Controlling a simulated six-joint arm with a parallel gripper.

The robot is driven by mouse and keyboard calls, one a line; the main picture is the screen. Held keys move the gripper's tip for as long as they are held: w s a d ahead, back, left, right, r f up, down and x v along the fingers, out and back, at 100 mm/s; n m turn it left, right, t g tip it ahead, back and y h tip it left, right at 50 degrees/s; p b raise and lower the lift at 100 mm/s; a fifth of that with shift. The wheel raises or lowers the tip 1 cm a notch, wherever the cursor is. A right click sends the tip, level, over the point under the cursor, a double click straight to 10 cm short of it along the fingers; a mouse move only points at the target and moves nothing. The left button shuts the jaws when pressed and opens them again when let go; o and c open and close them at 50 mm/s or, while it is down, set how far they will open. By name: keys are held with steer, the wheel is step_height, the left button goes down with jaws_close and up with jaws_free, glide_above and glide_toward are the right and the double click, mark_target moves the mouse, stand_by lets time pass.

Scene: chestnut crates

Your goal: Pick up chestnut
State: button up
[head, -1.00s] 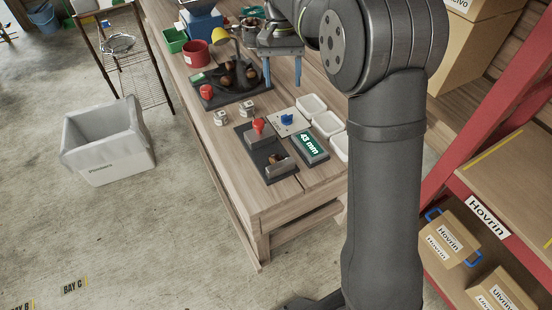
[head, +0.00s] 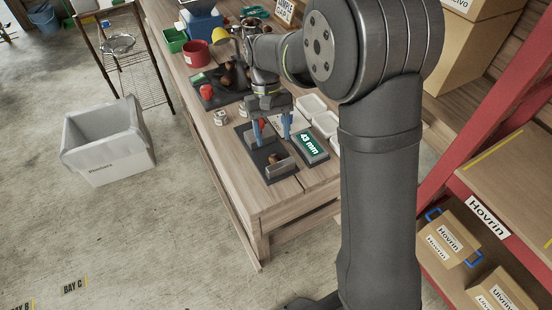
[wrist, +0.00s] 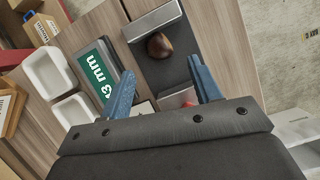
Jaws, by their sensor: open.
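A brown chestnut (head: 274,158) lies on a dark grey fixture (head: 284,178) near the front of the wooden table, beside a light metal block. In the wrist view the chestnut (wrist: 158,45) lies ahead of my gripper (wrist: 162,82), between the lines of its two blue fingers but beyond their tips. My gripper (head: 273,142) is open and empty above the fixture's back part, in front of the red knob (head: 261,124). Several other chestnuts (head: 226,78) sit on a dark tray farther back, partly hidden by my arm.
Small labelled cubes (head: 221,117) stand to the left. A grey bin (head: 108,140) is on the floor left of the table.

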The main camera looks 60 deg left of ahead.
mark_target(276, 155)
steer(key=shift+x, duration=2.8)
steer(key=shift+d+r, duration=0.1)
steer(key=shift+d, duration=0.05)
steer(key=shift+c, duration=0.5)
steer(key=c, duration=1)
